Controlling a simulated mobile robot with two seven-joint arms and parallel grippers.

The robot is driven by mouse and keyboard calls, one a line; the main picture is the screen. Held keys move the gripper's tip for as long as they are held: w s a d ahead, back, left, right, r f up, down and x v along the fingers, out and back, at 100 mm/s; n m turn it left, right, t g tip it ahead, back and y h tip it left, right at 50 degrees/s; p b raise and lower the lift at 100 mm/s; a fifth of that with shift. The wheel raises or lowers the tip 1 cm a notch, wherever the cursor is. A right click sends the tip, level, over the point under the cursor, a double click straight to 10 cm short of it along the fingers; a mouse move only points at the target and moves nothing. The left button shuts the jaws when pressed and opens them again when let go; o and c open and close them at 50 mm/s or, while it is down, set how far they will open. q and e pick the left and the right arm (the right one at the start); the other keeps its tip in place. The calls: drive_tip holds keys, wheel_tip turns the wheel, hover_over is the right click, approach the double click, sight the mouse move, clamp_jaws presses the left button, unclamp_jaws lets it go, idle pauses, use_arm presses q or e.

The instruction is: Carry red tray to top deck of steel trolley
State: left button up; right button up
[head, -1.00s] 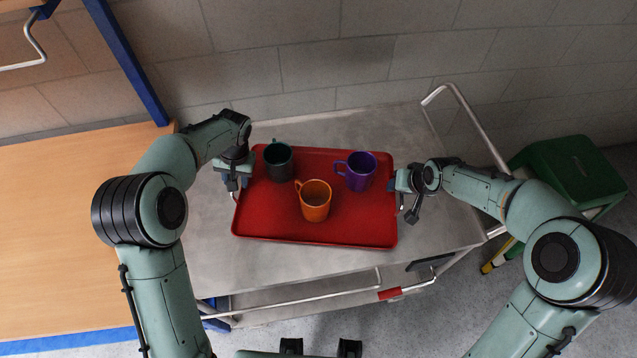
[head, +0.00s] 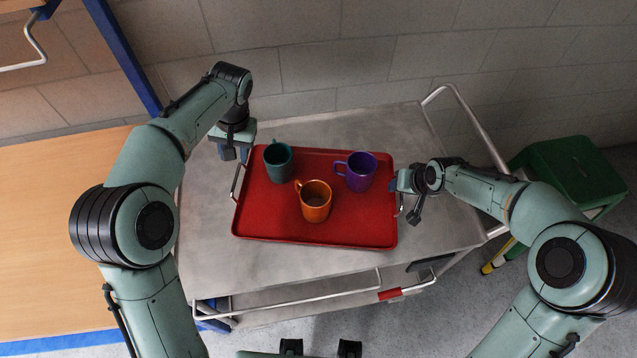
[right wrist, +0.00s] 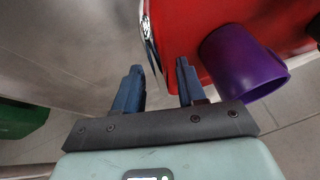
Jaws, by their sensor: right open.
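The red tray (head: 300,232) lies flat on the top deck of the steel trolley (head: 215,255). On it stand a teal mug (head: 278,163), an orange mug (head: 315,203) and a purple mug (head: 361,172). My left gripper (head: 236,155) is above and behind the tray's left handle (head: 237,182), apart from it; its jaw gap is unclear. My right gripper (head: 397,184) is open at the tray's right side. In the right wrist view its fingers (right wrist: 158,82) are apart, with the end of the chrome handle (right wrist: 150,40) between or just beyond their tips; contact cannot be told.
A wooden table (head: 60,230) with blue edging is at left. A block wall (head: 330,60) runs behind the trolley. A green stool (head: 570,170) stands at right. The trolley's push handle (head: 470,115) rises at its right end. The deck is bare around the tray.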

drive_tip(key=v, duration=1.1)
drive_tip(key=shift+s, duration=0.15)
